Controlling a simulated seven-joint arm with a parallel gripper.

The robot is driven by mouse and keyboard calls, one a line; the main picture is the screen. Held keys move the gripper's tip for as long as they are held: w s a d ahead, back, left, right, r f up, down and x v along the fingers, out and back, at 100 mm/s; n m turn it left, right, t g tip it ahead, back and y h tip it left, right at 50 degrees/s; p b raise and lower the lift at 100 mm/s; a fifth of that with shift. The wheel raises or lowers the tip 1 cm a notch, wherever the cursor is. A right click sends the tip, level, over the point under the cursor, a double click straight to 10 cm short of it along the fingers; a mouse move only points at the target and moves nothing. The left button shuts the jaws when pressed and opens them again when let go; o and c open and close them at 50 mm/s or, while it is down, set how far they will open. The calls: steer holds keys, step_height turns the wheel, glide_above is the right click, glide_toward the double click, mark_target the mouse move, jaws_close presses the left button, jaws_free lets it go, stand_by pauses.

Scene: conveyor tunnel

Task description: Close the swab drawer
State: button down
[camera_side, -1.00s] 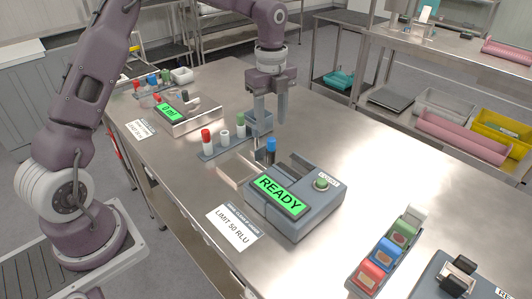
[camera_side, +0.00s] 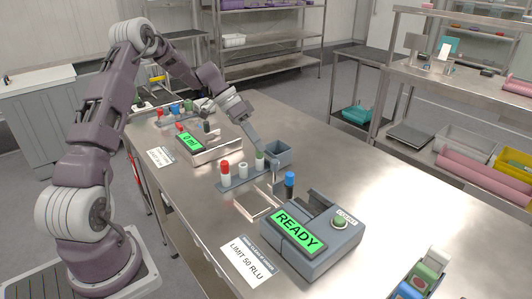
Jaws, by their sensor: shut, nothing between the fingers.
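The meter (camera_side: 322,238) has a lit READY screen and a green button. A pale, frame-like tray (camera_side: 256,206), which looks like the swab drawer, sticks out from the meter's left side. A blue-capped swab (camera_side: 290,182) stands upright by the tray's right end, at the meter's back edge. My gripper (camera_side: 256,147) is shut and empty, tilted down to the right. Its fingertips are behind the tray, close to the green-capped tube and the grey cup. I cannot tell whether they touch either one.
A rack (camera_side: 240,180) holds red-, white- and green-capped tubes behind the tray. A grey cup (camera_side: 279,154) stands beside it. A second device (camera_side: 212,148) with a green screen is farther back left. A "LIMIT 50 RLU" card (camera_side: 246,261) lies front left.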

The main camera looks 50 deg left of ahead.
mark_target(293, 175)
steer(key=shift+s+d+f, duration=0.1)
steer(key=shift+d+f, duration=0.05)
steer(key=shift+d, duration=0.6)
steer(key=shift+s+d+f, duration=0.1)
steer(key=shift+d+f, duration=0.05)
steer(key=shift+d, duration=0.65)
steer(key=shift+s+d+f, duration=0.1)
steer(key=shift+d+f, duration=0.05)
steer(key=shift+d, duration=0.6)
steer(key=d, duration=0.9)
steer(key=shift+d, duration=0.25)
